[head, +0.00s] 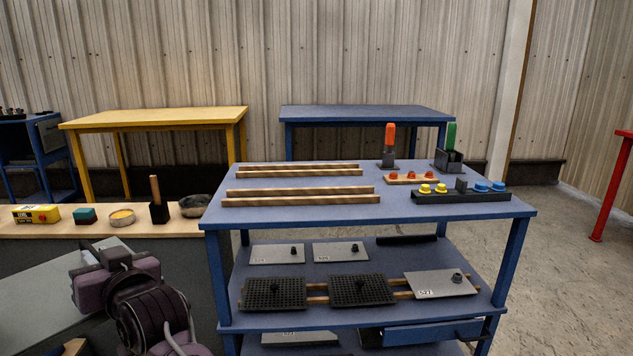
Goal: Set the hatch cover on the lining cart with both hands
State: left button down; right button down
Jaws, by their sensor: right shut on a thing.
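A large flat grey panel (38,300), which I take to be the hatch cover, is at the lower left, partly cut off by the picture edge. My right gripper (90,254) is shut on the panel near its upper right edge; the wrist hides part of the contact. A blue three-level cart (375,222), which I take to be the lining cart, stands right of the panel, apart from it. Wooden strips (300,199) lie in pairs on its top. Its middle shelf (345,312) bears black grid plates (275,293) and grey labelled plates (440,284). My left gripper is not in view.
Orange and green-handled tools (390,145) and coloured knobs (460,188) occupy the cart top's right side; its front is bare. A wooden counter (160,226) with small items adjoins its left. Yellow (155,117) and blue (365,112) tables stand behind.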

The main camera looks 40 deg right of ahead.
aim_at(301, 179)
jog(key=j+z, duration=0.15)
jog(key=z, duration=0.25)
jog(key=j+z, duration=0.1)
jog(key=z, duration=0.25)
jog(key=j+z, duration=0.1)
jog(key=z, duration=0.3)
jog(key=k, duration=0.05)
